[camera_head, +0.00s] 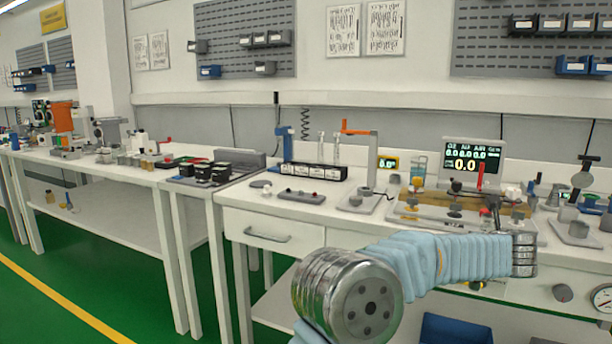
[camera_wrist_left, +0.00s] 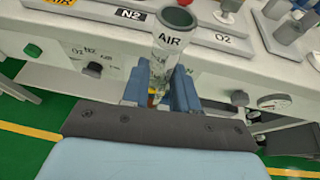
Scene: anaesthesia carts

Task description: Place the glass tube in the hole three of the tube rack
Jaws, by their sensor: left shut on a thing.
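In the left wrist view, my left gripper (camera_wrist_left: 162,92) has its blue fingers closed around a clear glass tube (camera_wrist_left: 163,62). The tube has a dark, round upper end and stands out beyond the fingers. Its lower part is partly hidden between them. Two clear tubes (camera_head: 336,148) appear upright at the rack. Its separate holes are too small to tell. Neither gripper's fingers can be made out in the head view.
My arm crosses the front of the bench in the head view. A grey stand with an orange top (camera_head: 358,134) is right of the rack, and a blue stand (camera_head: 285,143) is left of it. A dark control box (camera_head: 302,197) lies in front. Equipment crowds the right side.

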